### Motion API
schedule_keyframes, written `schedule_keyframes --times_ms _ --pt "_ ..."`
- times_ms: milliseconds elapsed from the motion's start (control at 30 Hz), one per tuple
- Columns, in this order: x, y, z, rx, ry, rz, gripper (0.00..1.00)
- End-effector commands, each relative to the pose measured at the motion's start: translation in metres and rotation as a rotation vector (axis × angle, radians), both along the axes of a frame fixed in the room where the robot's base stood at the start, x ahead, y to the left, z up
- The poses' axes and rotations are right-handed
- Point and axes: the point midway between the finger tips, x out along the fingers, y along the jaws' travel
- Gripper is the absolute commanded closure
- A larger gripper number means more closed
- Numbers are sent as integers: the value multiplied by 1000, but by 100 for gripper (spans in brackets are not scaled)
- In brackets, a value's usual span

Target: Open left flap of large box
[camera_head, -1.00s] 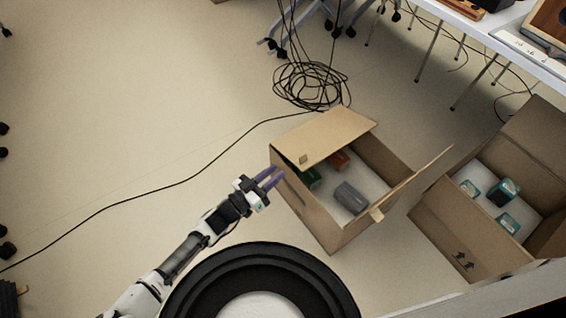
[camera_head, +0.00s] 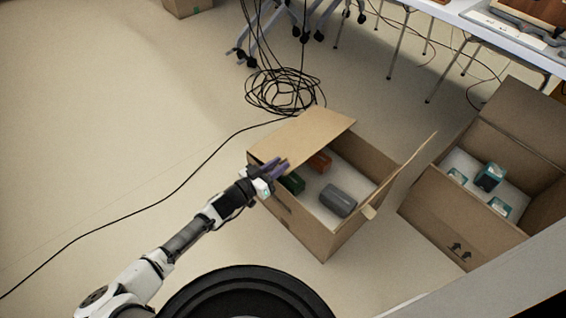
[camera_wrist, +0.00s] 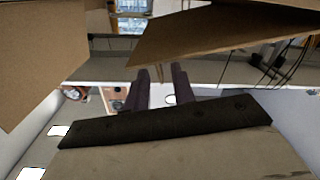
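An open cardboard box (camera_head: 322,241) stands on the floor in the middle of the head view. Its left flap (camera_head: 305,133) leans over the left part of the opening. Its right flap (camera_head: 405,176) stands up and outward. My gripper (camera_head: 283,165), with purple fingers, is at the near corner of the left flap; contact cannot be told. In the wrist view, the two fingers of my gripper (camera_wrist: 160,75) are apart with nothing between them. A brown cardboard panel (camera_wrist: 220,32) lies just beyond them, and another panel fills the upper left.
Inside the box are a grey item (camera_head: 338,200), a green one (camera_head: 293,183) and a red one (camera_head: 320,162). A second open box (camera_head: 450,232) with teal packages stands close on the right. Coiled black cable (camera_head: 283,90) lies behind. The floor at left is mostly clear.

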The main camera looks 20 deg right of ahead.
Motion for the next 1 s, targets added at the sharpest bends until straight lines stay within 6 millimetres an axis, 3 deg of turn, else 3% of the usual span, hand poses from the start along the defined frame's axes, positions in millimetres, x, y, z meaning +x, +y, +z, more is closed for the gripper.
schedule_keyframes --times_ms 200,533,733,1000 --pt "8 -21 -1 0 0 0 75" --pt "10 -23 0 0 0 1 75" --pt "10 -23 0 1 -1 1 99" --pt "10 -23 0 0 -1 0 100"
